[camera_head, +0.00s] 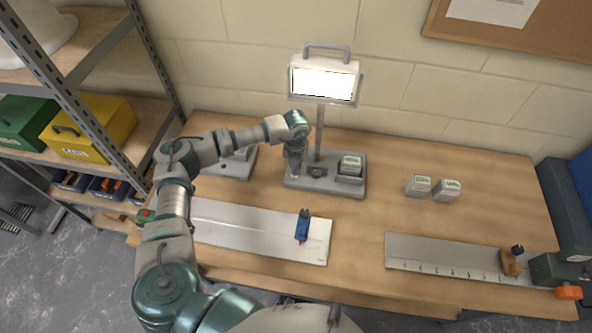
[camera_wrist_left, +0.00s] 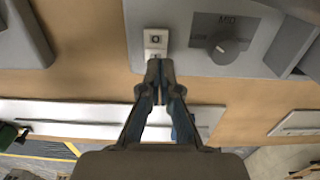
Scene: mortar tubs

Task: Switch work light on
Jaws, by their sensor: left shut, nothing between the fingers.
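The work light (camera_head: 323,85) stands on a post at the back of the bench, its panel glowing bright white. Its grey base (camera_head: 325,186) carries a knob (camera_head: 317,171), which also shows in the left wrist view (camera_wrist_left: 226,50) under the label MID. A small white switch (camera_wrist_left: 155,43) sits left of the knob. My left gripper (camera_head: 294,176) is over the left part of the base, pointing down. In the left wrist view its shut, empty fingertips (camera_wrist_left: 158,66) are at the switch's near edge; contact is unclear. My right gripper is not in view.
A battery-like block (camera_head: 350,165) sits on the base's right side. Two similar blocks (camera_head: 418,185) stand further right. A pale board with a blue tool (camera_head: 302,226) lies in front. A ruled plate (camera_head: 430,256) is at right, shelving (camera_head: 95,90) at left.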

